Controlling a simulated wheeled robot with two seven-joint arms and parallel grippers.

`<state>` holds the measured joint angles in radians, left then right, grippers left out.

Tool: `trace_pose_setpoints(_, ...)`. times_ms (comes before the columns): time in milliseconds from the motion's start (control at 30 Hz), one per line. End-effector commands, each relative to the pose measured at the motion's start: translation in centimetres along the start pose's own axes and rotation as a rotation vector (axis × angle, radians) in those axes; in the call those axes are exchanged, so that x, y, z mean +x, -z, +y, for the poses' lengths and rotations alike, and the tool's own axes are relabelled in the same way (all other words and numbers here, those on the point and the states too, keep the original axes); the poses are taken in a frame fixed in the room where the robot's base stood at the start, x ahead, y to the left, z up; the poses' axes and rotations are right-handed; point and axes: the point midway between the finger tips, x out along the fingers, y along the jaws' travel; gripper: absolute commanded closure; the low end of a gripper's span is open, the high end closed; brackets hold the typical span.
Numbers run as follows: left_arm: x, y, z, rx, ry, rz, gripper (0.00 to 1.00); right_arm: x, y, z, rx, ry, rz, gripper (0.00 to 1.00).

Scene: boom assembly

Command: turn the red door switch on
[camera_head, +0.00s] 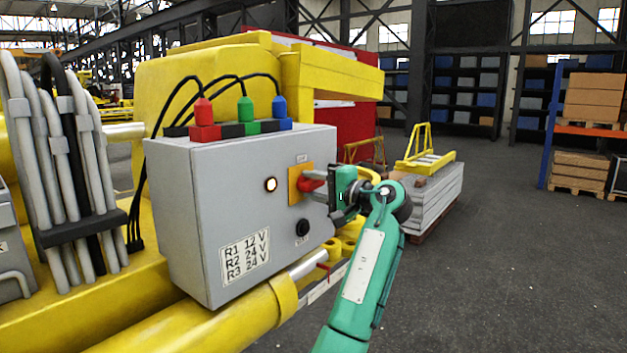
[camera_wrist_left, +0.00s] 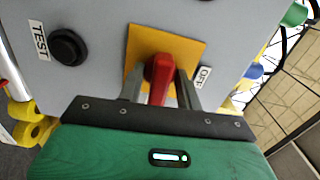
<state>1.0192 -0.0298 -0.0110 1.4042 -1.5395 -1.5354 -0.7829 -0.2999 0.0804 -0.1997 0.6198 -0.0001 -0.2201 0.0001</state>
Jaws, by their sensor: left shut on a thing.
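The red door switch (camera_head: 311,184) is on a yellow plate (camera_head: 295,186) on the front of a grey control box (camera_head: 215,200). My left gripper (camera_head: 324,187) is at the switch from the right in the head view. In the left wrist view, the red switch handle (camera_wrist_left: 159,78) sits between the two fingers of the left gripper (camera_wrist_left: 161,90), which are shut on it. An OFF label (camera_wrist_left: 203,77) shows beside the yellow plate. The fingers hide part of the switch, so its exact setting is hard to tell. My right gripper is not in view.
A round lamp (camera_head: 271,184) on the box is lit. A black TEST button (camera_head: 302,228) sits below the switch. Red, green and blue plugs with black cables (camera_head: 240,110) top the box. A yellow boom (camera_head: 250,310) runs underneath; open floor lies to the right.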

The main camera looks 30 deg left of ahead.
Motion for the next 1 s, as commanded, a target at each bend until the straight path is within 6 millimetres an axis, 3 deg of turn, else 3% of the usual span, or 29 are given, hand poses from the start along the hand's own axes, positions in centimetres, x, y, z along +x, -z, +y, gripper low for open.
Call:
trace_pose_setpoints(733, -0.05, 0.05, -0.16, 0.085, 0.003, 0.003, 0.87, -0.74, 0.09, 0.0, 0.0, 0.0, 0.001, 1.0)
trace_pose_setpoints(767, -0.05, 0.06, -0.16, 0.085, 0.003, 0.003, 0.61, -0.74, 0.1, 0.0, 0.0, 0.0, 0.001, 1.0)
trace_pose_setpoints(1000, -0.03, 0.03, -0.07, 0.085, 0.001, 0.001, 0.6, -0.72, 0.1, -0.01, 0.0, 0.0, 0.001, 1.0)
